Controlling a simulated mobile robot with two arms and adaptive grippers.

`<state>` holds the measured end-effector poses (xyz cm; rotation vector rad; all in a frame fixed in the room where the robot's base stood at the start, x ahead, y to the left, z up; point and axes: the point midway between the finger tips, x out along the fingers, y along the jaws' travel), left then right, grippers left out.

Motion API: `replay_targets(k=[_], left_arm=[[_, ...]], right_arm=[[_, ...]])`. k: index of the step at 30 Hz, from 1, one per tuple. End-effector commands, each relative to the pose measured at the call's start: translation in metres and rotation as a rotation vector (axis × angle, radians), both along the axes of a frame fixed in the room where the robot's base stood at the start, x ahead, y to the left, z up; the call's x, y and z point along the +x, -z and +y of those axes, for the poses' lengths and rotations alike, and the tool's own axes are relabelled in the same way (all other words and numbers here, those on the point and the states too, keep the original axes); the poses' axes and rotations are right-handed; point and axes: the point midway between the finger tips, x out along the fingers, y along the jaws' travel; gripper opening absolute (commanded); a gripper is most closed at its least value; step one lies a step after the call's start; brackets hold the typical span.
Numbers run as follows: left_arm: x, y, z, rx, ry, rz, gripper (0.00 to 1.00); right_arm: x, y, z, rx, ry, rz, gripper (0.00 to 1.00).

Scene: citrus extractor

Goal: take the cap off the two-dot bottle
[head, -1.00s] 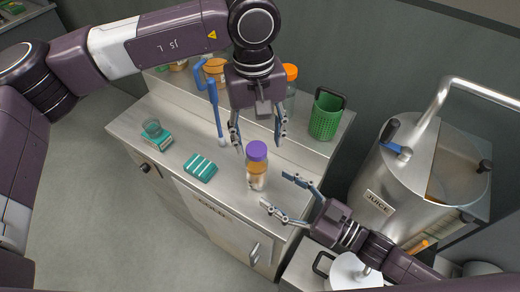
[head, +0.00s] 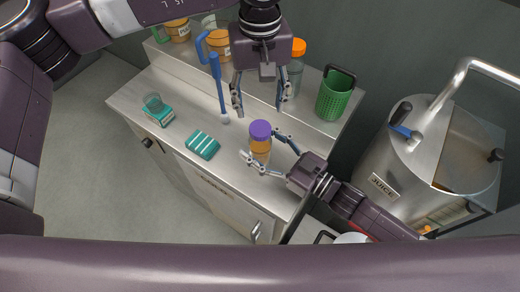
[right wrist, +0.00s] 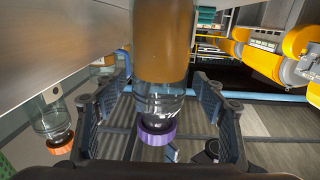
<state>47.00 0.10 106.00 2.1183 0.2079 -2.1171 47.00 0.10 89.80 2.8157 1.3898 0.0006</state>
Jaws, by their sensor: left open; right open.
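A bottle of orange-brown contents (head: 260,151) with a purple cap (head: 260,129) stands upright on the steel counter; I see no dots on it. My right gripper (head: 262,146) is open, with its fingers on either side of the bottle. In the right wrist view the bottle (right wrist: 162,45) appears inverted between the spread fingers, purple cap (right wrist: 157,134) towards the bottom, with gaps at both sides. My left gripper (head: 260,106) is open and empty, pointing down just behind and above the cap.
Teal-and-white striped block (head: 202,145) and a small teal item (head: 158,112) lie left on the counter. Blue-handled tool (head: 216,85), orange-capped bottle (head: 297,60) and green basket (head: 334,95) are behind. A large steel juice vessel (head: 400,165) stands right.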

Motion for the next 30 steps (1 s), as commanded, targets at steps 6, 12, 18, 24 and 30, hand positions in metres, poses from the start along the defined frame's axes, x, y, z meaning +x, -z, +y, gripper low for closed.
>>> replay_targets(k=[6, 12, 18, 24, 30], left_arm=[[-0.0001, -0.0001, -0.0001, 0.000, 0.000, 0.000, 0.52], [-0.0001, -0.0001, -0.0001, 0.000, 0.000, 0.000, 0.52], [-0.0001, -0.0001, -0.0001, 0.000, 0.000, 0.000, 0.52], [-0.0002, 0.0000, -0.0002, 0.000, 0.003, 0.000, 0.52], [-0.0013, 0.0007, -0.0020, -0.002, 0.148, 0.002, 0.52]], right_arm=[[0.0000, 0.0001, -0.0003, 0.000, 0.000, 0.000, 0.57], [0.0000, 0.0000, -0.0004, 0.000, 0.000, 0.000, 0.35], [-0.0001, -0.0001, -0.0004, 0.001, 0.000, 0.001, 0.13], [0.0000, -0.0004, -0.0004, 0.001, 0.000, -0.001, 0.00], [0.0001, -0.0006, -0.0004, 0.001, 0.000, -0.001, 0.00]])
